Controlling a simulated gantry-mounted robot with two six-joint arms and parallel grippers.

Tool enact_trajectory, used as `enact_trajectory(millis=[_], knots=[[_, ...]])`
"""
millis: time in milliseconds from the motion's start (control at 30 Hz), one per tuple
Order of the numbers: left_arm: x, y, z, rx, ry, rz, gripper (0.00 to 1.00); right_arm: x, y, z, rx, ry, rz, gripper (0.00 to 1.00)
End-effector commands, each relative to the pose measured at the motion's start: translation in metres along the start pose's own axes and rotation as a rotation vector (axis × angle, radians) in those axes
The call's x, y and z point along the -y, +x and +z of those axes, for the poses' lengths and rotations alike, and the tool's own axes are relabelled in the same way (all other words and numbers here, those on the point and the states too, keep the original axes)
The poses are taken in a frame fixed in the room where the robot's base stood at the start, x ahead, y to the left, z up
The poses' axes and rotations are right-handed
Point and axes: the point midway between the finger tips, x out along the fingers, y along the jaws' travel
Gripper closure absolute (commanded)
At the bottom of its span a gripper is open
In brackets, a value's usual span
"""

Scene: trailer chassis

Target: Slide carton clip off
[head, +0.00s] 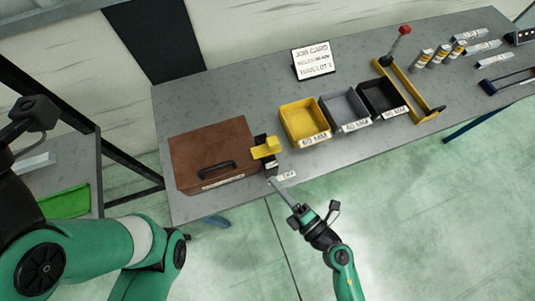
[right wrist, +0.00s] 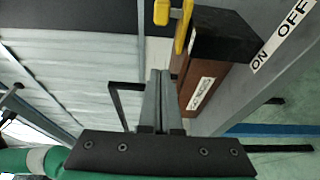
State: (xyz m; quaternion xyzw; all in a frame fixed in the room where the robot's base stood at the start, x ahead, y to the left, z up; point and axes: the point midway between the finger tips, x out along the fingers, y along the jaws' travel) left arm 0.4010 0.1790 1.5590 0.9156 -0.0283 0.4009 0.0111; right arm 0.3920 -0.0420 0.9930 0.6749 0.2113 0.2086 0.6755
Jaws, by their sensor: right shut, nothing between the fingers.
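The brown carton (head: 215,150) with a black handle and a white label sits at the left end of the grey bench. A yellow clip (head: 266,149) is on a black block at the carton's right side. The clip shows at the top of the right wrist view (right wrist: 162,12), with the black block (right wrist: 222,35) beside it. My right gripper (head: 272,181) is shut and empty, just in front of the block near the bench edge. Its fingertips (right wrist: 160,74) are apart from the clip. My left arm is at the lower left; its gripper is not in view.
An ON/OFF label (right wrist: 280,38) is on the bench edge by the block. Yellow (head: 290,121), grey (head: 335,108) and black (head: 382,95) bins stand to the right. A yellow frame with a red-knobbed lever (head: 404,31) stands beyond. A job card (head: 313,60) is behind.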

Motion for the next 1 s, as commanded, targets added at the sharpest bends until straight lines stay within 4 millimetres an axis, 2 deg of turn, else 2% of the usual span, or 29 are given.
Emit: enact_trajectory(millis=[367, 567, 867, 900, 1000], knots=[[0.000, 0.001, -0.001, 0.000, 0.000, 0.000, 0.50, -0.003, 0.007, 0.001, -0.001, 0.000, 0.004, 1.00], [0.000, -0.003, 0.003, 0.000, 0.000, 0.000, 0.50, -0.003, 0.040, 0.000, -0.002, -0.002, 0.006, 1.00], [0.000, -0.015, 0.013, 0.000, 0.000, 0.000, 0.50, -0.002, 0.105, 0.000, -0.001, -0.001, 0.006, 1.00], [0.000, -0.015, 0.014, 0.000, 0.000, 0.000, 0.50, -0.001, 0.099, 0.011, 0.006, 0.000, 0.005, 1.00], [0.000, -0.017, 0.016, 0.000, 0.000, 0.000, 0.50, -0.002, 0.093, 0.026, 0.006, -0.001, 0.004, 1.00]])
